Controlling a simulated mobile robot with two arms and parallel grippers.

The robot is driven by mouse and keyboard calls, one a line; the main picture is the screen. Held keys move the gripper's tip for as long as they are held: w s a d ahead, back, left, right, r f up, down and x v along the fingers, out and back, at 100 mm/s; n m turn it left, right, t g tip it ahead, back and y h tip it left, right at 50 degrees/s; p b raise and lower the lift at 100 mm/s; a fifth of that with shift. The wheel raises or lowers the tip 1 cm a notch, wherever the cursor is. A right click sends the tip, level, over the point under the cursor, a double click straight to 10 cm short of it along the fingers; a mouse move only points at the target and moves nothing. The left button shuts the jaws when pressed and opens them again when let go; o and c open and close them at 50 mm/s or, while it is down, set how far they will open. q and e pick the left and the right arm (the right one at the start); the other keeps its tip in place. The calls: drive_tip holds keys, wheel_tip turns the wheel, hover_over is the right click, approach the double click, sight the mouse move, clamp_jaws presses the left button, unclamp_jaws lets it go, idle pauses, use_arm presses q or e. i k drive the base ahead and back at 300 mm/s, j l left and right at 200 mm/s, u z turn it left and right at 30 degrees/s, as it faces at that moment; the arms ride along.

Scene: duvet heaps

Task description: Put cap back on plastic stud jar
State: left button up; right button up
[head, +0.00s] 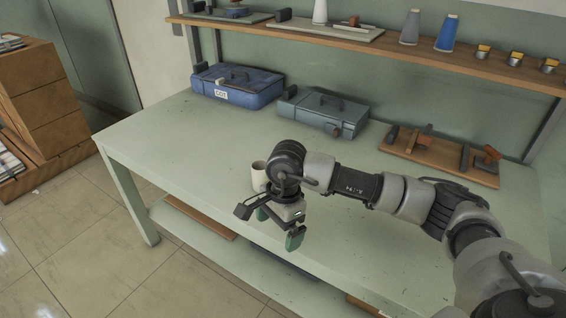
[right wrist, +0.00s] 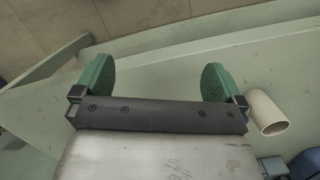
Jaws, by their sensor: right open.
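A cream cylinder, perhaps the stud jar (head: 259,178), stands on the pale green workbench (head: 180,135), partly hidden behind my right wrist. In the right wrist view, a cream cylinder with an open-looking end (right wrist: 268,113) lies right of the right finger, outside the jaws. My right gripper (head: 279,226) is open and empty, its green fingers over the bench's front edge; it also shows in the right wrist view (right wrist: 156,78). I cannot pick out a cap for sure. My left gripper is not in view.
A blue case (head: 240,92) and a grey-green case (head: 320,112) stand at the back of the bench. A brown wooden rack with tools (head: 440,158) is at the right. A shelf (head: 400,47) runs above. The left part of the bench is clear.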

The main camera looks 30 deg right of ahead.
sight(259, 177)
drive_tip(key=i+l, duration=0.6)
drive_tip(key=i, duration=0.25)
